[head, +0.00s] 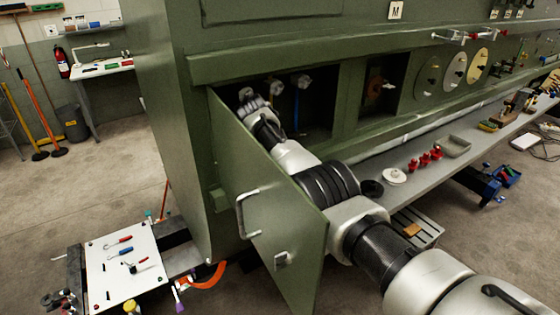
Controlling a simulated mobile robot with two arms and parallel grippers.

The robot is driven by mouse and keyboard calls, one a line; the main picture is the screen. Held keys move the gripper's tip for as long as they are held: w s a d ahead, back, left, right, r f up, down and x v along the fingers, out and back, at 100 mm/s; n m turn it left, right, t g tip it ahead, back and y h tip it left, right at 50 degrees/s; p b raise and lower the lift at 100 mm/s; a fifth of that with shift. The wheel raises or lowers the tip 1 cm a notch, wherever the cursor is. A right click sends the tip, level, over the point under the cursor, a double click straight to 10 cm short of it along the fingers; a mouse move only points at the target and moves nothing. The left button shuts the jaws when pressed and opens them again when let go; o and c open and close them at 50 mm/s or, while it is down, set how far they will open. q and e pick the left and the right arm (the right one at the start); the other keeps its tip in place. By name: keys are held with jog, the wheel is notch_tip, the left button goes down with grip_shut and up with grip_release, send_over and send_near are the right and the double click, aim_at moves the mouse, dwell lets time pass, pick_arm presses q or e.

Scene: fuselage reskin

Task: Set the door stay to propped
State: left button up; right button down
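The green door (265,200) stands open on the fuselage side, swung out toward me. My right arm comes in from the lower right and reaches behind the door into the dark compartment (318,115). My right gripper (250,100) is at the compartment's left side, near the door's hinge-side upper edge. Its fingers are small and partly in shadow, so I cannot tell if they hold anything. I cannot make out the door stay. My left gripper is not in view.
Fittings (300,82) hang inside the compartment's top. A second opening (380,88) and round discs (453,72) are to the right. A grey ledge (440,170) below carries red parts (425,160) and a tray (454,146). A white tool board (122,268) stands lower left.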

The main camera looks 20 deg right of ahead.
dwell(0.3)
jog(key=c, duration=1.1)
grip_release()
jog(key=shift+o, duration=0.2)
